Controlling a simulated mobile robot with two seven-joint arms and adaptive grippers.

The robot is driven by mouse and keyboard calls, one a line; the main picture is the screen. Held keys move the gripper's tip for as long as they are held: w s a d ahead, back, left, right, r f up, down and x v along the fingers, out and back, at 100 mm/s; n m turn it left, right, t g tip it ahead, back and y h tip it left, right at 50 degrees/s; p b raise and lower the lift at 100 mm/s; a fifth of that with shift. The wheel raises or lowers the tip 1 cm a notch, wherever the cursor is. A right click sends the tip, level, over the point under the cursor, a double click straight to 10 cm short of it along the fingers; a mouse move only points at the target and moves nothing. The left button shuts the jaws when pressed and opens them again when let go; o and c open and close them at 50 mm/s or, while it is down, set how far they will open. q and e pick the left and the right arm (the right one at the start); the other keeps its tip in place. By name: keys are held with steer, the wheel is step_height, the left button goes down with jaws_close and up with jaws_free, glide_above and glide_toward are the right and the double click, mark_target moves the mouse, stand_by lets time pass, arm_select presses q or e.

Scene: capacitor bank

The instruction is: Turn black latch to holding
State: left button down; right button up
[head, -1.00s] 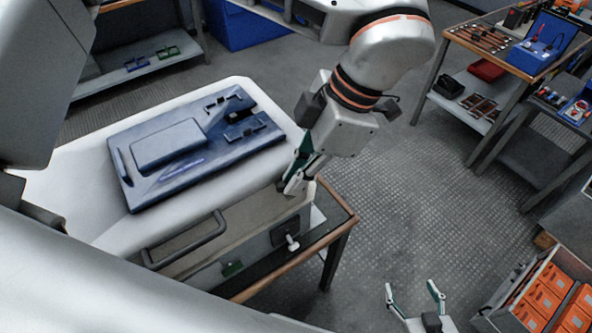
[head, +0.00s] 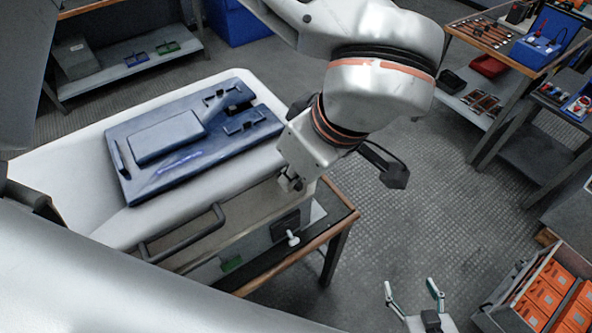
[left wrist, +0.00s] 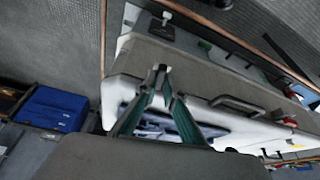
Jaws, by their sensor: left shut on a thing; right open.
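A grey case (head: 255,208) with a dark carry handle (head: 185,235) stands on a wood-edged table. My left gripper (head: 291,184) is at the case's top right end in the head view, largely hidden by its own wrist. In the left wrist view its fingertips (left wrist: 161,76) are closed together at the edge of the case (left wrist: 200,75). They are shut on a small dark piece, apparently the black latch, mostly hidden; its turn position cannot be told. My right gripper (head: 415,292) is open and empty, low at the right over the floor.
A blue panel (head: 160,180) lies on a white surface (head: 60,165) behind the case. A white knob (head: 292,238) sticks out from the case's front. A crate of orange boxes (head: 510,318) stands at the lower right.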

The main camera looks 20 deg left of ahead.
arm_select(q)
steer(key=shift+r+m+t, duration=0.1)
steer(key=shift+m+t, duration=0.3)
steer(key=shift+m, duration=0.7)
steer(key=c, duration=2.4)
jaws_free()
steer(key=shift+s+h, duration=0.1)
steer(key=shift+h, duration=0.2)
steer(key=v, duration=1.2)
